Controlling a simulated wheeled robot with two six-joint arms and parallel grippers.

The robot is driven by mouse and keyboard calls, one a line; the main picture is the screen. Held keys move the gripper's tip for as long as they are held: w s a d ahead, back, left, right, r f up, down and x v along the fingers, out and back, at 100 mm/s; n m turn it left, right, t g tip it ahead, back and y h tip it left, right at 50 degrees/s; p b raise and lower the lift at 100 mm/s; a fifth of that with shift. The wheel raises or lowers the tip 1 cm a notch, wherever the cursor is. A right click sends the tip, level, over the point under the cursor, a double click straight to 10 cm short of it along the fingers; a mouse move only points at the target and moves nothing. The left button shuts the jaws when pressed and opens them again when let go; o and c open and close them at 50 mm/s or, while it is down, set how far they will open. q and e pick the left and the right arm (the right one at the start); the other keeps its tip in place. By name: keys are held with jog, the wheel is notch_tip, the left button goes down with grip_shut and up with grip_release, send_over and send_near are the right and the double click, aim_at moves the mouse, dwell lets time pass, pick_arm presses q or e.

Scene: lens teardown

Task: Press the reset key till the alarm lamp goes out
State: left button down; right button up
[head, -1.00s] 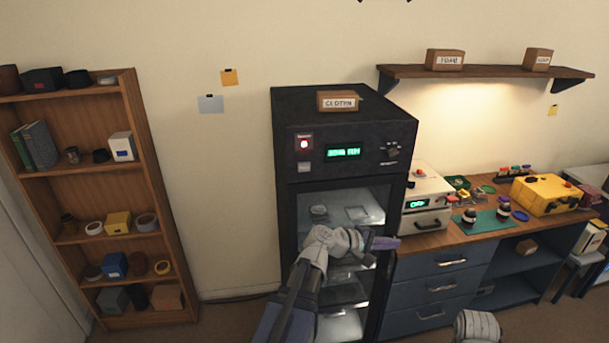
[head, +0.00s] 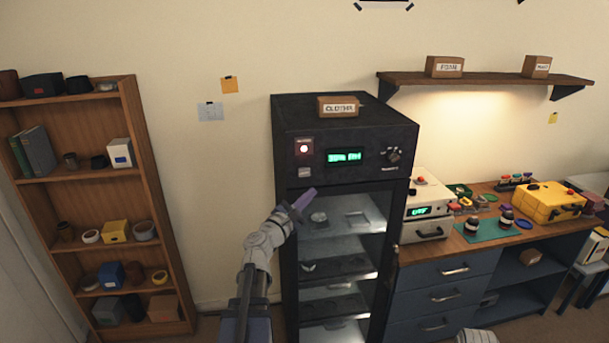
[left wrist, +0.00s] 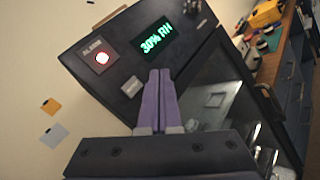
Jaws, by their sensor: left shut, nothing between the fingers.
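The reset key (head: 304,173) is a small grey square just below the lamp. My right gripper is not in view.
A green display (head: 346,157) reads 30% RH, with a dark knob (head: 394,154) to its right. A labelled box (head: 338,106) stands on the cabinet. A workbench (head: 440,248) stands on the right.

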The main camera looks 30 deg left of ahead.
aim_at(309, 172)
pick_arm(q)
jog(key=shift+w, duration=0.1)
jog(key=shift+w+a, duration=3.05)
jog(key=shift+a, duration=0.05)
jog(key=shift+w+a, duration=0.25)
jog(key=shift+w, duration=0.05)
jog(key=shift+w+a, duration=0.3)
jog(key=shift+a, duration=0.05)
dwell(0.9)
dwell(0.3)
jog(key=shift+s+d, duration=0.65)
